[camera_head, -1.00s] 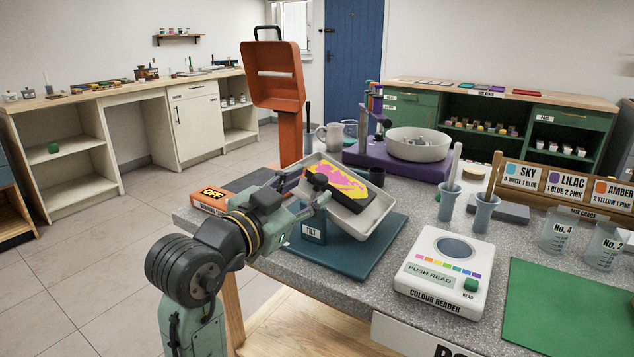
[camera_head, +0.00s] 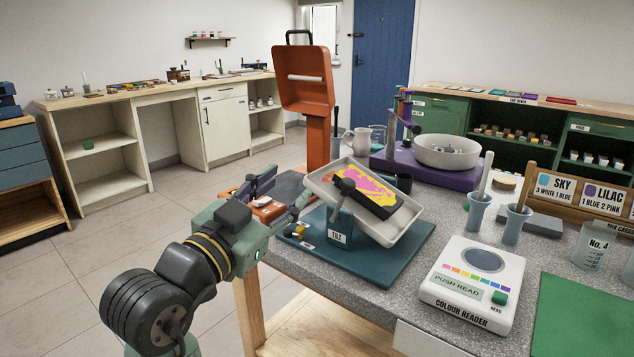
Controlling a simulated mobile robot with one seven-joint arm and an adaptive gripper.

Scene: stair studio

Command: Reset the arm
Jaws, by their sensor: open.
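My gripper (camera_head: 283,207) is at the left front corner of the grey speckled worktop (camera_head: 405,293). Its fingers are apart with nothing seen between them. To its right stands the tilt stand (camera_head: 338,238), marked TILT, with a dark ball knob on a lever. The stand carries a white tray (camera_head: 412,222), tipped down toward the right. A dark block with a pink and yellow top (camera_head: 370,185) lies in the tray. My gripper appears apart from the tray and the knob. Part of the orange machine's low base is hidden behind my gripper.
An orange machine with a raised lid (camera_head: 304,85) stands behind my gripper. A white colour reader (camera_head: 473,284), two grey-blue cups and a green mat (camera_head: 583,318) lie to the right. A white bowl (camera_head: 447,151) stands on a purple base behind. The floor at left is clear.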

